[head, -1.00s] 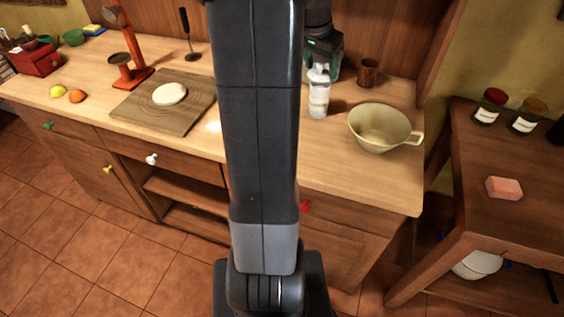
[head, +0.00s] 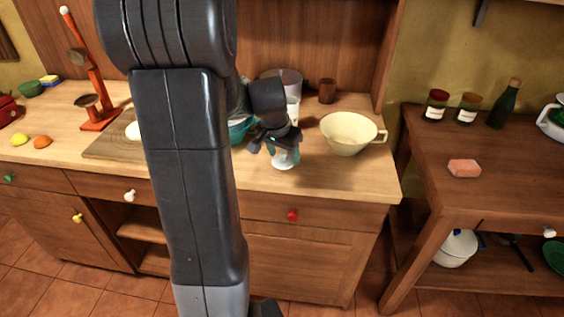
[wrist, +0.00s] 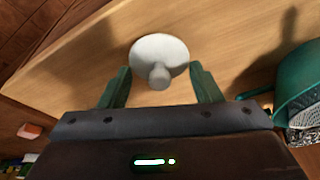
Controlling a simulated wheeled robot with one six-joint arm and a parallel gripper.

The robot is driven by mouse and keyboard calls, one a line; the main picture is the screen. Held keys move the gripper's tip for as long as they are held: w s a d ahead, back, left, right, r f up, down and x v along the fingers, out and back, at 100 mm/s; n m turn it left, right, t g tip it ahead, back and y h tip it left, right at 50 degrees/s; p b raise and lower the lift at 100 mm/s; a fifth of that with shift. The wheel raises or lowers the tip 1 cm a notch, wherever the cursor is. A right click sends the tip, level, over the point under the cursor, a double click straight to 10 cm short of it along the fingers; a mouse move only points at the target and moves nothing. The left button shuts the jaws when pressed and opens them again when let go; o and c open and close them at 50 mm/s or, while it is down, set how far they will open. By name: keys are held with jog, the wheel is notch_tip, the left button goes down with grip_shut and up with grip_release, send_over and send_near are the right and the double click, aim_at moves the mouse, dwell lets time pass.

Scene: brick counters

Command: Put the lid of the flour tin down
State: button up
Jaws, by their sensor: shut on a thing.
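A pale round lid with a knob (wrist: 160,52) sits between the two green fingers of my gripper (wrist: 160,86) in the wrist view. I cannot tell whether the lid touches the wood. A teal round container (wrist: 301,80) stands to the right in the wrist view; it shows partly behind my arm in the head view (head: 239,131). I cannot tell whether it is the flour tin.
The cream bowl (head: 350,135) stands right of my gripper. A white bottle (head: 293,108) and a brown cup (head: 327,91) stand behind. A cutting board (head: 108,147) lies left, partly hidden by my arm. Bare counter (head: 325,178) shows along the front edge.

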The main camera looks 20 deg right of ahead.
aim_at(283, 160)
jog(key=shift+f, duration=1.45)
jog(key=shift+f, duration=0.1)
jog(key=shift+f+b, duration=0.15)
jog(key=shift+b, duration=0.15)
jog(key=o, duration=1)
jog(key=shift+c, duration=0.2)
jog(key=shift+a+r+p, duration=0.1)
jog(key=shift+r+p, duration=0.2)
jog(key=shift+r, duration=0.3)
jog(key=v, duration=1.1)
